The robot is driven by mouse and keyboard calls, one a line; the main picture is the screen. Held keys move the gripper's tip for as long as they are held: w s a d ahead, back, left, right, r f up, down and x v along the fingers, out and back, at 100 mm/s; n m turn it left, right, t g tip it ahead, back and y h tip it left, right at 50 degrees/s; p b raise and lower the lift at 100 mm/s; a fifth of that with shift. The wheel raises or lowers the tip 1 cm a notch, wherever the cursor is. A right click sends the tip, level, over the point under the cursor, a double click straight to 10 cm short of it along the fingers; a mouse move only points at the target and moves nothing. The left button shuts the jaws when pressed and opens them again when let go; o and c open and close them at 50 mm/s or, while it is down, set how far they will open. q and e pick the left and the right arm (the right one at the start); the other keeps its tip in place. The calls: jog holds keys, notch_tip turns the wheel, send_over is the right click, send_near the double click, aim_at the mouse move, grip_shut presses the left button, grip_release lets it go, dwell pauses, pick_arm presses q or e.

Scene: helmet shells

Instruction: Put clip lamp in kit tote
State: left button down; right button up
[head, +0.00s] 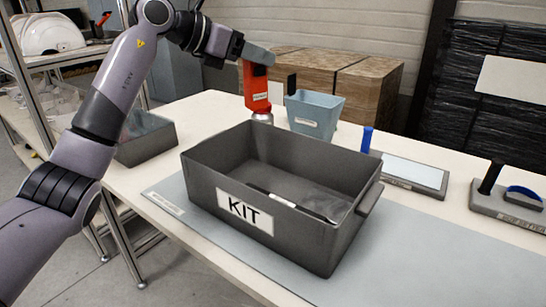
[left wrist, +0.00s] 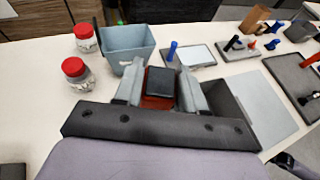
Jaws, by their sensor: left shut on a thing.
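The clip lamp (head: 257,88), a red-orange body with a small label, hangs in my left gripper (head: 258,56) above the table, behind the kit tote. In the left wrist view my left gripper (left wrist: 160,88) is shut on the lamp, whose black face (left wrist: 160,82) shows between the fingers. The kit tote (head: 245,212) is a dark grey open box with a KIT label, on a grey mat. The lamp is outside the tote, past its far wall. A slim black-and-white tool lies in the tote. My right gripper is not in view.
A light blue bin (head: 314,112) stands just right of the lamp. Red-lidded jars (left wrist: 76,72) stand near it. A grey tray (head: 146,140) lies left of the tote. A flat stand with a blue post (head: 367,140) lies to the right. The mat's front right is clear.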

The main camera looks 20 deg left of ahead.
pick_arm(q)
notch_tip(320, 180, down, 18)
jog(key=b, duration=0.2)
jog(key=shift+r, duration=0.15)
jog(key=shift+f+b, duration=0.2)
jog(key=shift+b, duration=0.15)
jog(key=c, duration=0.7)
grip_release()
jog(key=shift+o, duration=0.2)
